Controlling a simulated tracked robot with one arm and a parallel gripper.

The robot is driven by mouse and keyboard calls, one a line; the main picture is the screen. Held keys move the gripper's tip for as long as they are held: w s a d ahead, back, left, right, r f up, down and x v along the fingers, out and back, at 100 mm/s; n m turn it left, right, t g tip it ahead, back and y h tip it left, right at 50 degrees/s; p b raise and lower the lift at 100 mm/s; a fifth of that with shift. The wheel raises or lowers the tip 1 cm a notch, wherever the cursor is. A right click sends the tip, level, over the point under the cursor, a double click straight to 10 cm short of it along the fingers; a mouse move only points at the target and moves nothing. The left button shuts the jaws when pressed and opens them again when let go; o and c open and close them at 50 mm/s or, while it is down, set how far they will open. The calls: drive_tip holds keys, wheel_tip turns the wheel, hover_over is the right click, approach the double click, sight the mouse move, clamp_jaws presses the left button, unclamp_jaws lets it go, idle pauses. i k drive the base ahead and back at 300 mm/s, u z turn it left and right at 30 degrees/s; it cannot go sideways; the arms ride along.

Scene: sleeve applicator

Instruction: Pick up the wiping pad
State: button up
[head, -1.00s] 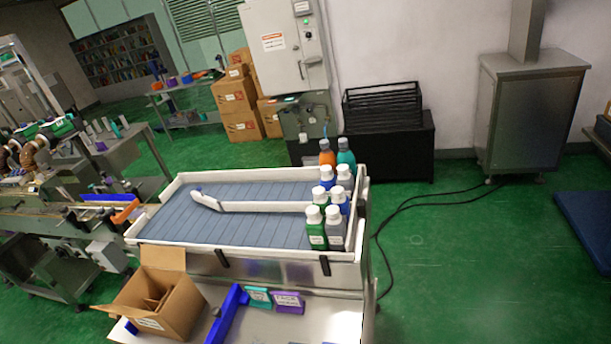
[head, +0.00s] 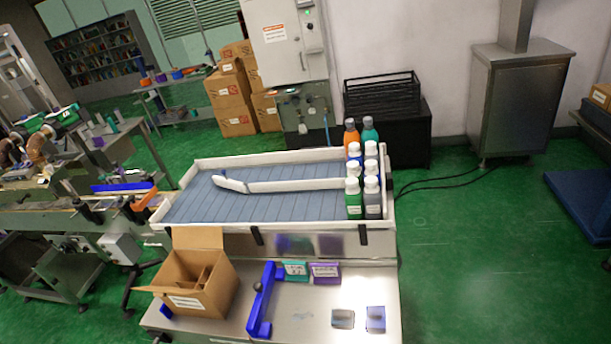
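No object is clearly recognisable as the wiping pad. Two small flat items lie on the steel table (head: 300,316) at the lower right: a grey item with a bluish edge (head: 343,319) and a blue-violet item (head: 375,319). Either could be the pad; they are too small to tell. They lie side by side and apart, near the table's right end. My gripper is not in view.
On the table are an open cardboard box (head: 200,280), a blue bracket with a dark knob (head: 262,300), a teal card (head: 295,270) and a purple card (head: 325,272). A white-railed conveyor tray (head: 270,157) with several bottles (head: 353,198) stands behind. Green floor (head: 470,270) is clear at right.

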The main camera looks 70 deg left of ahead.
sight(341, 317)
drive_tip(key=u, duration=0.05)
drive_tip(key=k, duration=0.3)
drive_tip(key=u, duration=1.6)
drive_tip(key=i, duration=0.7)
drive_tip(key=z, duration=0.5)
